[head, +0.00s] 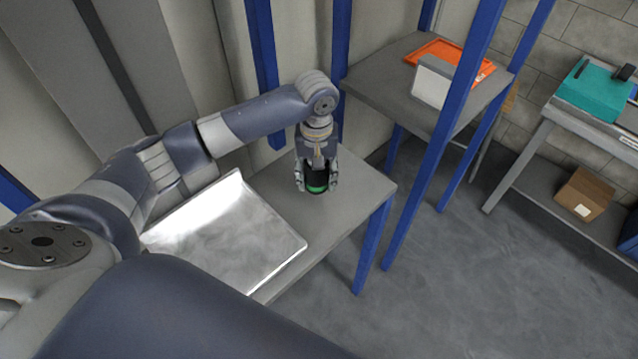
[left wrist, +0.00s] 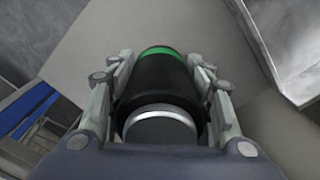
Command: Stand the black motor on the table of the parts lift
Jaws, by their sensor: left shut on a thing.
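The black motor (left wrist: 158,88) is a dark cylinder with a green band at its far end and a silver face toward my left wrist camera. My left gripper (left wrist: 160,85) is shut on it, one finger on each side. In the head view my left gripper (head: 316,180) points down over the grey table (head: 362,187), near its far right corner. The motor (head: 317,184) shows between the fingers with the green band low. I cannot tell whether its lower end touches the table. My right gripper is not in view. I cannot tell which table belongs to the parts lift.
A shiny metal sheet or tray (head: 228,238) lies on the same table, left of my left gripper. Blue posts (head: 430,150) stand to the right. Beyond are a grey table (head: 372,78) with an orange tray (head: 440,52), and a bench with a teal case (head: 592,90).

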